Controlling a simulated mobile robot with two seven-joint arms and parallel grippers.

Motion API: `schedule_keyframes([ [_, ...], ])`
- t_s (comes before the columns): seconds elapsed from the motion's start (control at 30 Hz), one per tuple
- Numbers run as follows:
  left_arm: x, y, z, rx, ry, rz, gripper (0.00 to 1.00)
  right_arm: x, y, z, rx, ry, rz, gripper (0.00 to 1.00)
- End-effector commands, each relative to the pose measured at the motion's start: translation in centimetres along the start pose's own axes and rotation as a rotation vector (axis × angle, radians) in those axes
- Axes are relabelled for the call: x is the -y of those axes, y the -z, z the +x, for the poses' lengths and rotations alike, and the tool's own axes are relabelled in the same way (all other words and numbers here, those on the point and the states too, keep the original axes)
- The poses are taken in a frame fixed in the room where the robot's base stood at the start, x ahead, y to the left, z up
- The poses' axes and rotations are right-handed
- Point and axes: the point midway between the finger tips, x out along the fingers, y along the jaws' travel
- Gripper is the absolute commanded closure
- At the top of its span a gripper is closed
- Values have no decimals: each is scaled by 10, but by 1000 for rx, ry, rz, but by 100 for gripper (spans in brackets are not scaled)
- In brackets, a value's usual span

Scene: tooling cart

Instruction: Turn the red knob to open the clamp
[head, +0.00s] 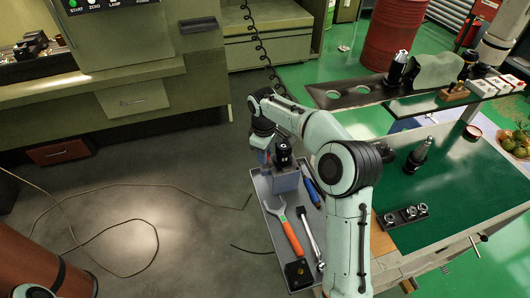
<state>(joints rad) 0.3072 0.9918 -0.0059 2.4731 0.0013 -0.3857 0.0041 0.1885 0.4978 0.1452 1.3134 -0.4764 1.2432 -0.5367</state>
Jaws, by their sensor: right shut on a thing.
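The clamp is a grey block fixture (286,181) with a black holder (283,153) on top, standing at the far end of a grey tray on the cart. My right arm reaches up and over from the bottom, and its gripper (264,152) points down at the left side of the fixture. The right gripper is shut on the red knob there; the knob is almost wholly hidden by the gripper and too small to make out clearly. Whether the clamp is open cannot be told. My left gripper is not in view.
The grey tray (269,211) also holds an orange-handled wrench (291,234), a ratchet (311,238), a blue-handled tool (312,192) and a black block (297,273). A green mat (465,190) with tool holders lies to the right. The floor to the left is open, with a loose cable.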

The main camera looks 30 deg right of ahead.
Motion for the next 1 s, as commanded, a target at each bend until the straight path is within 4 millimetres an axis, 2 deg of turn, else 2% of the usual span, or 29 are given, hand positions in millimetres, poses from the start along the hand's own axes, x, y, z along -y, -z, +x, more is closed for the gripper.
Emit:
schedule_keyframes([
  [0.4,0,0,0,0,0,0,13,0,1,0,8,-1,181,99],
  [0.93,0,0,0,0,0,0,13,0,0,0,10,-1,204,99],
  [0.97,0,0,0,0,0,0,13,0,0,0,10,-1,204,65],
  [1.0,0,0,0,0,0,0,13,0,0,0,10,-1,204,52],
])
